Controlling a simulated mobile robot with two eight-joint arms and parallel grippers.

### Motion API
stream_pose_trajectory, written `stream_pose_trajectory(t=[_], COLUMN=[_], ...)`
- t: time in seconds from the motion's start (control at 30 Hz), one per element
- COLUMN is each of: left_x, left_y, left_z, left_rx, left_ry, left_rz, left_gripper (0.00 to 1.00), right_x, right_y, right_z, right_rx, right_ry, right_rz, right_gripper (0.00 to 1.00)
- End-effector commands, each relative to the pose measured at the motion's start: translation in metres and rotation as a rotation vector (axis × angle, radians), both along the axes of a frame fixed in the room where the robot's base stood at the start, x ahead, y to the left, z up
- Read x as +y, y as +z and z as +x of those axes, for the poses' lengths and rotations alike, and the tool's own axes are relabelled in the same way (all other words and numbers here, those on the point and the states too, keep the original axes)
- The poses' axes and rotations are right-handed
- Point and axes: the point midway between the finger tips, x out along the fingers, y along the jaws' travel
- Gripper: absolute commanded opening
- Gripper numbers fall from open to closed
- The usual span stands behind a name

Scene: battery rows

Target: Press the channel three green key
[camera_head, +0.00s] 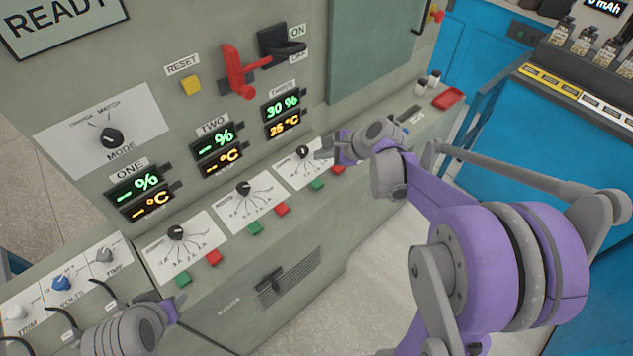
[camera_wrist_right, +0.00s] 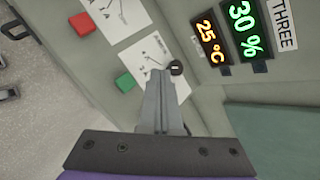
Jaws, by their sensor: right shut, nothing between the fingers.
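The channel three green key (camera_head: 317,184) sits on the sloping front of the grey console, below the channel three dial plate (camera_head: 291,177). It also shows in the right wrist view (camera_wrist_right: 125,82), left of my fingers. The channel three red key (camera_head: 338,169) is just right of it in the head view. My right gripper (camera_head: 322,151) is shut and empty, its fingertips near the black channel three knob (camera_head: 303,152) and apart from the green key in the picture. In the wrist view its tips (camera_wrist_right: 160,74) overlap the dial plate. My left gripper (camera_head: 178,303) is low at the left; its jaw opening is unclear.
The channel two red key (camera_head: 282,209) and green key (camera_head: 255,228) are close on the left. Channel three's display (camera_head: 282,113) reads 30 % and 25 °C. A red lever (camera_head: 240,72) juts from the upright panel. A red tray (camera_head: 448,98) lies on the ledge's far end.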

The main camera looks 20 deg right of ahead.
Motion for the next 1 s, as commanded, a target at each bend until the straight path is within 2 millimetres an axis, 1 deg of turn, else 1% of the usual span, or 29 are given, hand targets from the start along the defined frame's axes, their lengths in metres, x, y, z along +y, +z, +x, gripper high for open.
stream_pose_trajectory(t=[0.17, 0.37, 0.57, 0.8, 0.9, 1.0], left_x=[0.000, 0.000, 0.000, 0.000, 0.000, 0.000], left_y=[-0.001, -0.011, -0.029, -0.056, -0.064, -0.068], left_z=[-0.001, -0.006, -0.015, -0.026, -0.029, -0.030], left_rx=[0.001, 0.011, 0.029, 0.050, 0.055, 0.057], left_ry=[0.000, 0.000, 0.000, 0.000, 0.000, 0.000], left_rz=[0.000, 0.000, 0.000, 0.000, 0.000, 0.000], left_gripper=[0.50, 0.50, 0.50, 0.50, 0.50, 0.50], right_x=[0.000, 0.000, 0.000, 0.001, 0.001, 0.000], right_y=[-0.002, -0.015, -0.041, -0.076, -0.085, -0.089], right_z=[0.000, -0.001, -0.002, -0.002, -0.002, -0.001], right_rx=[0.001, 0.003, 0.004, 0.003, 0.002, 0.001], right_ry=[0.001, 0.002, 0.003, 0.003, 0.003, 0.003], right_rz=[-0.002, -0.003, -0.004, -0.003, -0.003, -0.002], right_gripper=[0.00, 0.00, 0.00, 0.00, 0.00, 0.00])
